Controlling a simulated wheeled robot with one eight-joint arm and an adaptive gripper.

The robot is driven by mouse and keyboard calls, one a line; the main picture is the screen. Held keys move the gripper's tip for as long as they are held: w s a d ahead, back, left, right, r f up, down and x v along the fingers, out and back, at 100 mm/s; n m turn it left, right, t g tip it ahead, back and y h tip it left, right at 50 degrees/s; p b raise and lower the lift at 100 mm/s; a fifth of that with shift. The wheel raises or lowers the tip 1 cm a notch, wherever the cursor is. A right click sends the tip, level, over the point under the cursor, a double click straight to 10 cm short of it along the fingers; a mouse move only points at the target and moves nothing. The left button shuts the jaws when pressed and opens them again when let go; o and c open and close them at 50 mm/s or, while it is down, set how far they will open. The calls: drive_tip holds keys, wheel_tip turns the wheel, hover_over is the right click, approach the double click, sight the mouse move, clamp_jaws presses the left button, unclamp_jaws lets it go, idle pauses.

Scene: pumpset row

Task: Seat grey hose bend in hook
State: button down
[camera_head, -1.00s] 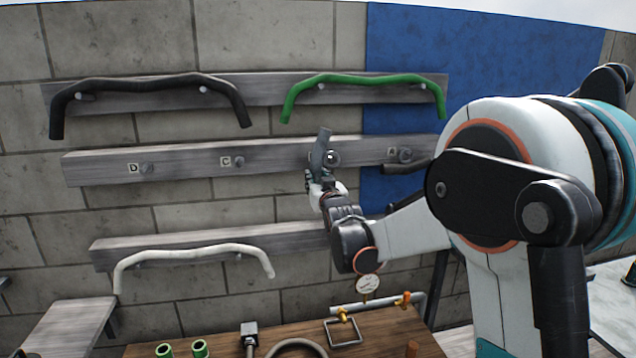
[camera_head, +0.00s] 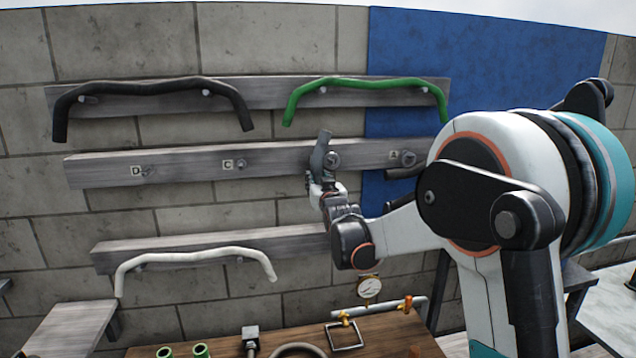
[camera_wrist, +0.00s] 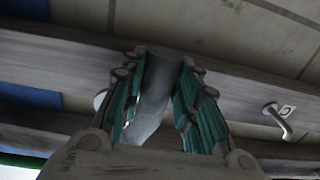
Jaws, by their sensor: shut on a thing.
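The grey hose bend (camera_head: 319,153) stands nearly upright in my gripper (camera_head: 314,182), in front of the middle rail. My gripper is shut on its lower part. In the wrist view the bend (camera_wrist: 156,88) sits between the teal-lined fingers (camera_wrist: 158,108). A round-ended hook (camera_head: 332,160) shows just to the right of the bend in the head view, its label hidden. The bend overlaps the hook's left side in the picture. I cannot tell whether they touch. In the wrist view a pale round end (camera_wrist: 100,99) shows partly behind the left finger.
The middle rail (camera_head: 190,164) also bears hooks D (camera_head: 150,171), C (camera_head: 242,164) and A (camera_head: 408,158). Black (camera_head: 150,88) and green (camera_head: 365,84) hoses hang above, a white hose (camera_head: 195,256) below. A wooden bench (camera_head: 390,335) with fittings stands beneath.

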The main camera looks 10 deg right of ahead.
drive_tip(key=shift+w, duration=0.2)
drive_tip(key=shift+w, duration=0.8)
drive_tip(key=shift+f, duration=0.15)
drive_tip(key=shift+f+b, duration=0.65)
drive_tip(key=shift+b, duration=0.15)
drive_tip(key=c, duration=1.2)
unclamp_jaws()
drive_tip(key=shift+o, duration=0.2)
drive_tip(key=shift+s, duration=0.1)
drive_tip(key=s, duration=1.2)
